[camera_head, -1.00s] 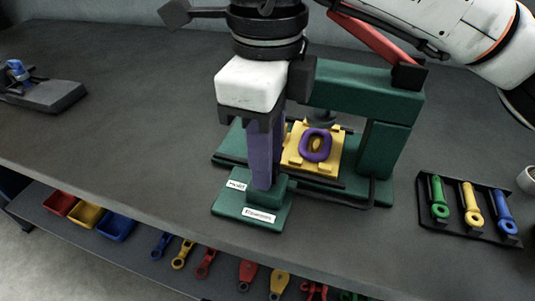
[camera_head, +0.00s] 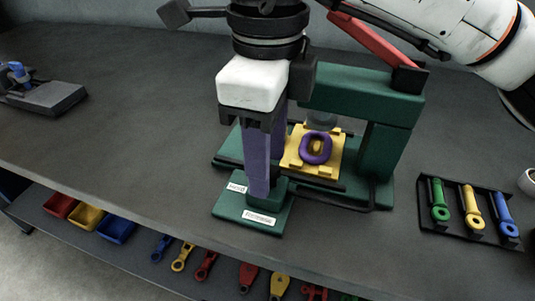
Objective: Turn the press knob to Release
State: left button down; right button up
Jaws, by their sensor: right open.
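The green press (camera_head: 345,95) stands on the table with a red lever (camera_head: 368,42) rising at its top. Its base (camera_head: 225,208) at the front left has two small white labels, a left one (camera_head: 237,188) and a front one (camera_head: 259,218), too small to read surely. My right gripper (camera_head: 264,190) points down over this base, its purple fingers apart and open. The knob is hidden by the fingers, so I cannot tell its setting or whether they touch it. A purple ring (camera_head: 303,147) sits on a yellow block (camera_head: 296,162) under the grey ram (camera_head: 321,121). My left gripper is out of view.
A black rack (camera_head: 455,232) with green, yellow and blue ring-ended tools lies at the right. A grey device (camera_head: 48,98) stands at far left. A lower shelf (camera_head: 140,262) holds coloured bins and tools. The table left of the press is clear.

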notch_tip(320, 180, up, 10)
jog(key=p, duration=0.1)
dwell(0.4)
